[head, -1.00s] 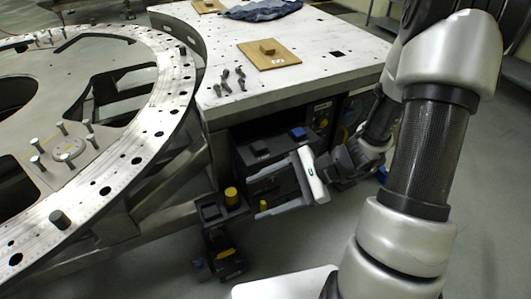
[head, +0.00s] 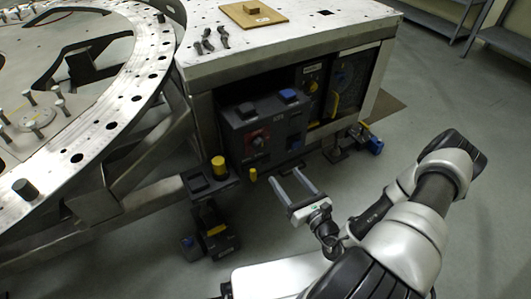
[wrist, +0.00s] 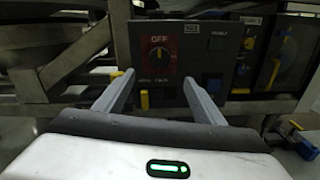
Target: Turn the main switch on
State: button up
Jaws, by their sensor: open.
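The switch panel (head: 264,155) is a dark grey box under the metal table. In the wrist view the fingers of my gripper (wrist: 158,77) lie on either side of the switch in the picture, with a gap before the panel. The knob's exact angle is too small to tell.
A yellow knob (wrist: 144,99) sits below the switch. Another panel with dials (head: 342,80) is at right.

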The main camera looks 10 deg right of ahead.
aim_at(262, 147)
jog(key=b+x, duration=0.2)
jog(key=x, duration=1.2)
jog(key=shift+w+a, duration=0.2)
jog(key=shift+w, duration=0.1)
jog(key=c, duration=1.1)
jog(key=shift+o, duration=0.2)
